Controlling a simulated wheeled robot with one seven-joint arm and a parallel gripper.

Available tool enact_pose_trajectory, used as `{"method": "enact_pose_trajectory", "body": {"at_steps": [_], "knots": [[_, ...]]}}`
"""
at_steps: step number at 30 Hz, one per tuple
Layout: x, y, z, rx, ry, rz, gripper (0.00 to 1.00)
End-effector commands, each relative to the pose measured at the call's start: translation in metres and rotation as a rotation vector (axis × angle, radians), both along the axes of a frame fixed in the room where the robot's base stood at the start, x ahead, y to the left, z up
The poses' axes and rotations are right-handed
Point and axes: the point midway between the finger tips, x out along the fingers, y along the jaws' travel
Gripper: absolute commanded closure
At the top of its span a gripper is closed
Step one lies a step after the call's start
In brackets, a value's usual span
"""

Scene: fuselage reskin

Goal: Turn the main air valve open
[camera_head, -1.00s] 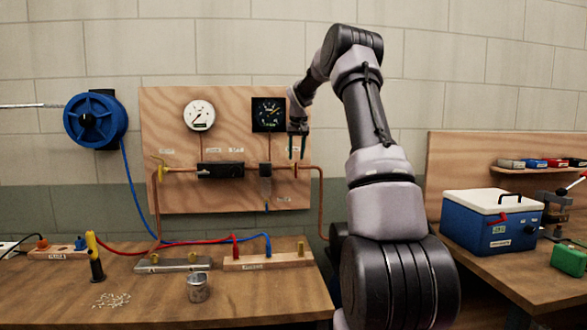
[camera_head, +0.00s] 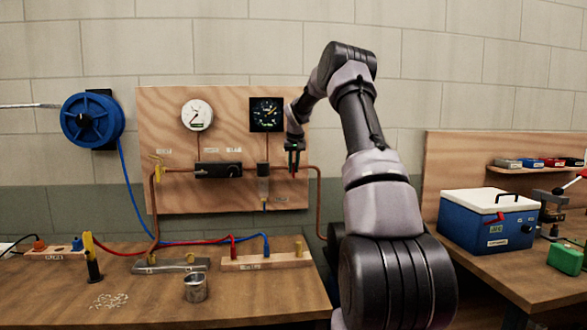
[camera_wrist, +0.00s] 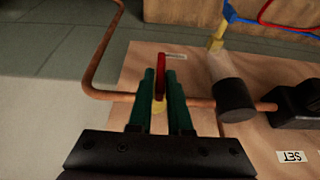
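The main air valve's red lever (camera_wrist: 161,72) shows in the wrist view, standing crosswise to the copper pipe (camera_wrist: 112,96). A yellow valve body (camera_wrist: 159,106) sits at its base on the pipe. My gripper (camera_wrist: 162,78) has its two green fingers close together, one on each side of the lever, and appears shut on it. In the head view my gripper (camera_head: 294,165) is at the right end of the plywood panel (camera_head: 225,205), over the pipe, and its fingers largely hide the valve.
A dark cylinder (camera_wrist: 236,98) and a black block (camera_wrist: 298,104) sit on the pipe beside my gripper in the wrist view. Two gauges (camera_head: 197,115) (camera_head: 266,114) are above the pipe. A workbench (camera_head: 250,291) holding hoses and a metal cup (camera_head: 195,288) is below.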

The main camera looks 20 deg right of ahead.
Motion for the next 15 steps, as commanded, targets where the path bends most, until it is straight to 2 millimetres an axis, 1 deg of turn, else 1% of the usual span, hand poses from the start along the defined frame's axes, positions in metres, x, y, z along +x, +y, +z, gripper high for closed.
{"method": "enact_pose_trajectory", "body": {"at_steps": [8, 15], "knots": [[0.0001, 0.0014, 0.0001, -0.032, 0.01, 0.001, 1.0], [0.0016, 0.0059, 0.0, -0.158, 0.045, 0.005, 1.0]]}}
